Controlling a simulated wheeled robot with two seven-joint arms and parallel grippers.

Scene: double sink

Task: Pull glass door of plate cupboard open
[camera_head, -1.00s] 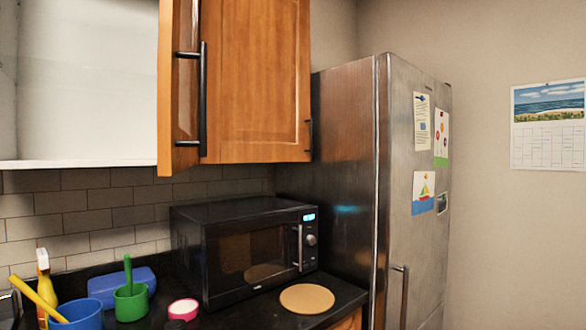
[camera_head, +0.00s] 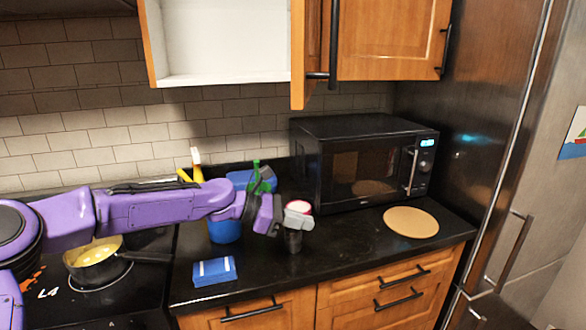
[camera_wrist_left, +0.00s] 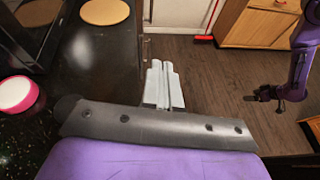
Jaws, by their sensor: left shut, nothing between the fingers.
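The open cupboard (camera_head: 222,45) shows a white interior at the top of the head view. Its wooden door (camera_head: 305,60) stands swung out on its right side, seen nearly edge-on, with a dark bar handle (camera_head: 334,45). I see no glass pane on it. My left gripper (camera_head: 299,214) is shut and empty, low over the counter in front of the microwave, well below the cupboard and apart from the handle. Its pale closed fingers (camera_wrist_left: 163,85) show in the left wrist view. My right gripper (camera_wrist_left: 264,94) is small at the right of that view, its jaws unclear.
The microwave (camera_head: 365,165) stands under the cupboards, with a round board (camera_head: 411,222) beside it. A pink-rimmed tub (camera_wrist_left: 17,94) is near the left gripper. A blue box (camera_head: 214,270) lies by the counter's front edge. A pan (camera_head: 95,262) is on the hob. The fridge (camera_head: 480,130) stands right.

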